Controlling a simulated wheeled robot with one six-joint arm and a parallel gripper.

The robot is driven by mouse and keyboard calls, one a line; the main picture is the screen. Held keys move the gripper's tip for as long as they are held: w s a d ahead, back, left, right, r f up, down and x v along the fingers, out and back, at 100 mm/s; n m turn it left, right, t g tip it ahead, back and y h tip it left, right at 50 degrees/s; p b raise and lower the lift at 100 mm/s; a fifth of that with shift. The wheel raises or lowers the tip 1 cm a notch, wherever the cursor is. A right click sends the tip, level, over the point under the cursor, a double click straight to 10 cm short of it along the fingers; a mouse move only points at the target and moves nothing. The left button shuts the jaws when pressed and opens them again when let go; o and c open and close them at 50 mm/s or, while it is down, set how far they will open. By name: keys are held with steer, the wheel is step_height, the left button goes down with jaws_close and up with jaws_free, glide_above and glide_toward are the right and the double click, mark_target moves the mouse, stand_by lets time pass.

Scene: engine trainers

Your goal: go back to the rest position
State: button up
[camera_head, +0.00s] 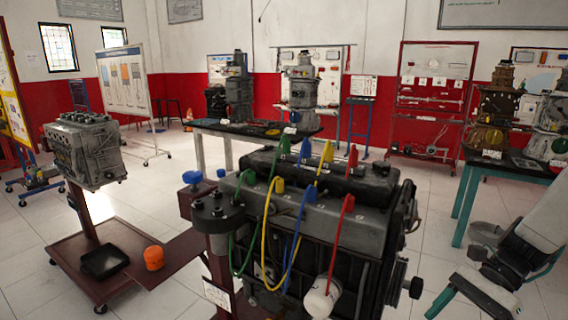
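My arm comes in at the lower right, with a white link (545,218), dark joint parts (503,258) and teal pieces beside them. I cannot make out two clear fingertips, so whether my gripper is open or shut does not show. No object can be seen held there. The arm is to the right of the large dark engine (345,225) and apart from it in the picture.
The dark engine, with coloured cables and a white filter (320,298), fills the near middle. A grey engine (86,150) stands at left above a maroon base with a black tray (104,262) and orange container (153,258). A teal-legged table (468,200) is behind my arm.

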steer(key=s+a+r+n+t+h, duration=0.2)
steer(key=s+a+r+n+h, duration=0.1)
steer(key=r+n, duration=0.4)
steer(key=s+a+r+n+t+h, duration=0.2)
steer(key=s+a+r+n+h, duration=0.2)
steer(key=s+r+n+h, duration=0.2)
steer(key=shift+s+r+n+h, duration=0.15)
steer(key=shift+r+n+h, duration=0.25)
steer(key=shift+n, duration=0.8)
